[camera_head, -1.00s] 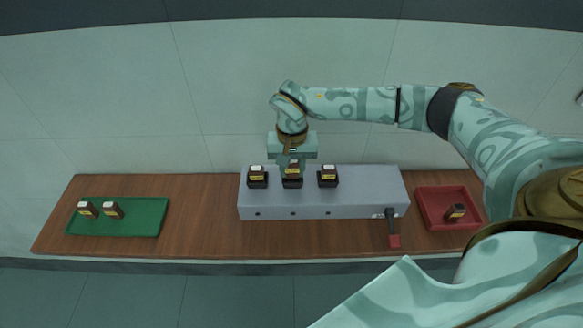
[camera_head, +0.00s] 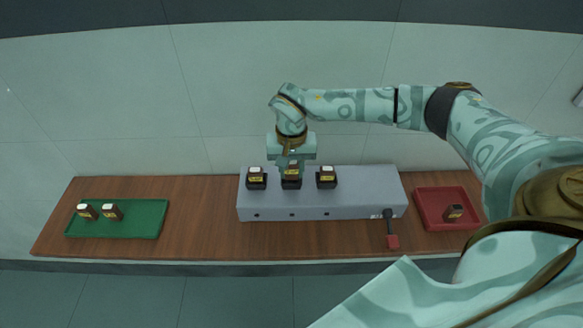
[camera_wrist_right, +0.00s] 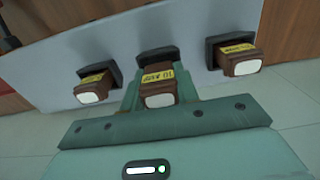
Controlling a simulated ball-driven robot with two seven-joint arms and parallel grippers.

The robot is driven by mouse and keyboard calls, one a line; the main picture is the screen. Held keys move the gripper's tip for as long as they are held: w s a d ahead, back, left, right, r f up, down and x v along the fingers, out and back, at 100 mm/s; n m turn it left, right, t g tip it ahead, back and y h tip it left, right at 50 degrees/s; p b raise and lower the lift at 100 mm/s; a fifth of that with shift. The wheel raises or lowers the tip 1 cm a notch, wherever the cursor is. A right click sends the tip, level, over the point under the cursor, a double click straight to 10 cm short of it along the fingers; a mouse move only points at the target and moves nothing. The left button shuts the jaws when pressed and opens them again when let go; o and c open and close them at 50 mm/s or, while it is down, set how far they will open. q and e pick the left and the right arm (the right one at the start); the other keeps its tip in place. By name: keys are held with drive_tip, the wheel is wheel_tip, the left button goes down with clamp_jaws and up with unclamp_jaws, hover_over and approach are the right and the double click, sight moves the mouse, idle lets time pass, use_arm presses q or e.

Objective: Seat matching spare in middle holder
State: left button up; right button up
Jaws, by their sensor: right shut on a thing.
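My right gripper (camera_head: 291,165) is shut on the middle cuvette (camera_head: 292,170), a brown block with a yellow label and white cap. The cuvette stands at the middle holder (camera_head: 291,184) of the grey bench unit (camera_head: 360,190); it also shows in the right wrist view (camera_wrist_right: 157,84), lined up with its black holder. I cannot tell how deep it sits. Similar labelled cuvettes stand in the left holder (camera_head: 256,175) and right holder (camera_head: 326,175). Two more spares (camera_head: 87,211) lie on the green tray (camera_head: 140,228). My left gripper is not in view.
A red tray (camera_head: 430,222) at the right holds one dark cuvette (camera_head: 454,212). A lever with a red handle (camera_head: 392,241) hangs at the unit's front right. The wooden table (camera_head: 205,215) is clear between green tray and unit.

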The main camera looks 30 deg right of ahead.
drive_tip(key=shift+f, duration=0.35)
drive_tip(key=shift+s+f+b, duration=0.2)
drive_tip(key=shift+f+b, duration=0.1)
drive_tip(key=shift+b, duration=0.05)
drive_tip(key=shift+s+a+f, duration=0.1)
drive_tip(key=shift+s+f, duration=0.15)
drive_tip(key=shift+r, duration=0.1)
drive_tip(key=shift+w+r+p, duration=0.3)
drive_tip(key=shift+r+p, duration=0.2)
drive_tip(key=shift+p, duration=0.15)
drive_tip(key=shift+w+r, duration=0.1)
drive_tip(key=shift+r, duration=0.05)
drive_tip(key=shift+r, duration=0.15)
drive_tip(key=shift+p, duration=0.35)
